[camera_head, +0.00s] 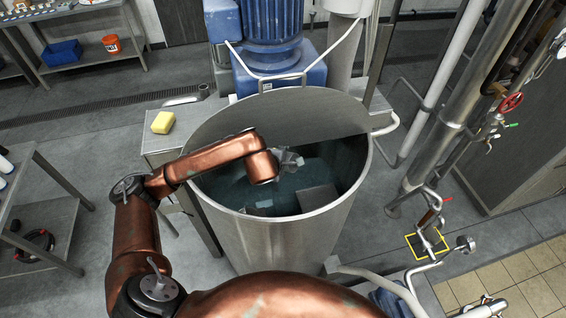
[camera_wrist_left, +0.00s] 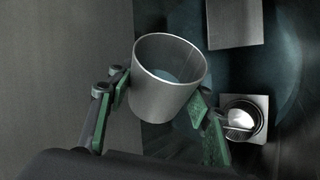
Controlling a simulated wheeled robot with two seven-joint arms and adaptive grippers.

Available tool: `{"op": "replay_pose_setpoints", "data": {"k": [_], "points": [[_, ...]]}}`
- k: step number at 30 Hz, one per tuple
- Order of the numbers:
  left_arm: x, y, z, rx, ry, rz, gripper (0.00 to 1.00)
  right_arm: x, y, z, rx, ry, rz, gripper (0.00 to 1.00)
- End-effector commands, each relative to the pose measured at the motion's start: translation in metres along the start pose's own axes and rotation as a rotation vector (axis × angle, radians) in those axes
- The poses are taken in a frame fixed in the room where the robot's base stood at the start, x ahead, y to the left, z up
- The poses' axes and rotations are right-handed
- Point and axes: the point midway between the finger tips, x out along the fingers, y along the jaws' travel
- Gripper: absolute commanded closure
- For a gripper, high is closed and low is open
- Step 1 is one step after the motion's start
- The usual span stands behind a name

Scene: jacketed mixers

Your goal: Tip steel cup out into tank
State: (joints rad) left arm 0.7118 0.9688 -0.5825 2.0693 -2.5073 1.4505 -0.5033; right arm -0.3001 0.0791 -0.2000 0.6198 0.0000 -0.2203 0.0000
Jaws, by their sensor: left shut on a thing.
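The steel tank (camera_head: 262,245) stands open in the middle of the head view, with dark teal contents or floor inside. My left arm reaches over its left rim. My left gripper (camera_head: 288,160) is inside the rim outline, over the tank's opening. In the left wrist view its green-padded fingers (camera_wrist_left: 160,100) are shut on the steel cup (camera_wrist_left: 165,90), one on each side. The cup's mouth faces partly toward the camera and it looks tilted. A pale bluish patch shows inside; I cannot tell if it is liquid. My right gripper is not in view.
A grey plate (camera_wrist_left: 235,22) and a round metal fitting (camera_wrist_left: 240,122) show inside the tank. A blue motor (camera_head: 272,40) stands behind the half-raised lid (camera_head: 280,115). A yellow sponge (camera_head: 162,122) lies on a ledge at left. Pipes (camera_head: 445,130) stand at right.

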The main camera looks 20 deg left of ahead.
Motion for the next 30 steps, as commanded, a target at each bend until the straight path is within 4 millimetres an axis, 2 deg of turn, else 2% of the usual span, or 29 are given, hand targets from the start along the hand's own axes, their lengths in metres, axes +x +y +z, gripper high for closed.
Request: {"op": "replay_pose_setpoints", "data": {"k": [1, 18, 30], "points": [[0.002, -0.001, 0.003, 0.029, 0.023, 0.017, 0.86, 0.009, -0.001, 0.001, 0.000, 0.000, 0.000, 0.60], [0.001, -0.004, 0.009, 0.303, 0.294, 0.129, 0.86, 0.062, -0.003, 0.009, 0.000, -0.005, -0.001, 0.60], [-0.002, -0.002, 0.010, 0.392, 0.386, 0.164, 0.86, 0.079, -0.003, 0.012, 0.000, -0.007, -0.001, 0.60]]}}
